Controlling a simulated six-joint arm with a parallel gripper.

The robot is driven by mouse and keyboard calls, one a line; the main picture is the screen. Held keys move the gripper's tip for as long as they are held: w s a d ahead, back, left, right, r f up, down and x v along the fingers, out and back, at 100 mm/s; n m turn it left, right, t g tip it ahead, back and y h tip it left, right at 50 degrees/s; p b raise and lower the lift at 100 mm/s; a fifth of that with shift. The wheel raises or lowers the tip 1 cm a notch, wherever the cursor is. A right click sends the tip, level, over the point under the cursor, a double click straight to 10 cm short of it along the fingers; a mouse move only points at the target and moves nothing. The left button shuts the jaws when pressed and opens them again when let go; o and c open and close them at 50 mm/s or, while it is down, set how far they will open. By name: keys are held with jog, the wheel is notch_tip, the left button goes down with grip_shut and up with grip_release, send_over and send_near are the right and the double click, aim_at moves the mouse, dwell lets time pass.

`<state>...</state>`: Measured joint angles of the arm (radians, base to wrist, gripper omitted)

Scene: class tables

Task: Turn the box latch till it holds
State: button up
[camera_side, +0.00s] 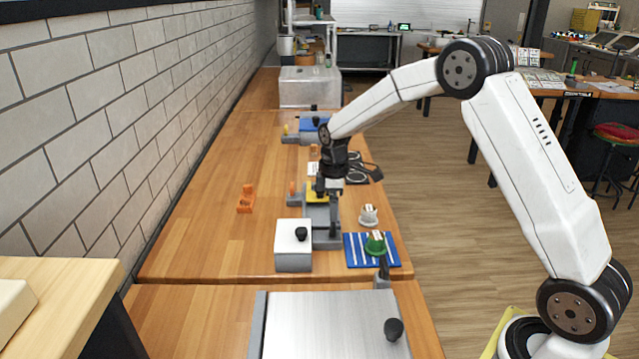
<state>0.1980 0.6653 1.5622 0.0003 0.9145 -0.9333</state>
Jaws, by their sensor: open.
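A white box with a black knob (293,252) stands near the front of the middle table. Grey metal parts (326,238) adjoin it on the right, but I cannot make out which small part is the latch or how it is turned. My gripper (334,212) points down just behind and to the right of this box, over the grey parts. It is open, and its fingertips are small and partly lost against the grey parts. I cannot tell whether they touch anything. A yellow piece (317,193) shows just behind the gripper, partly covered.
An orange bracket (246,199) lies to the left. A blue striped mat (360,251) bears a green piece (376,243), and a white knob-shaped piece (368,215) stands behind it. A large grey-lidded box (325,325) fills the front. The left of the table is mostly clear beside the brick wall.

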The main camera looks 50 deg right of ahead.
aim_at(333, 227)
jog(key=shift+f, duration=2.9)
jog(key=c, duration=1.1)
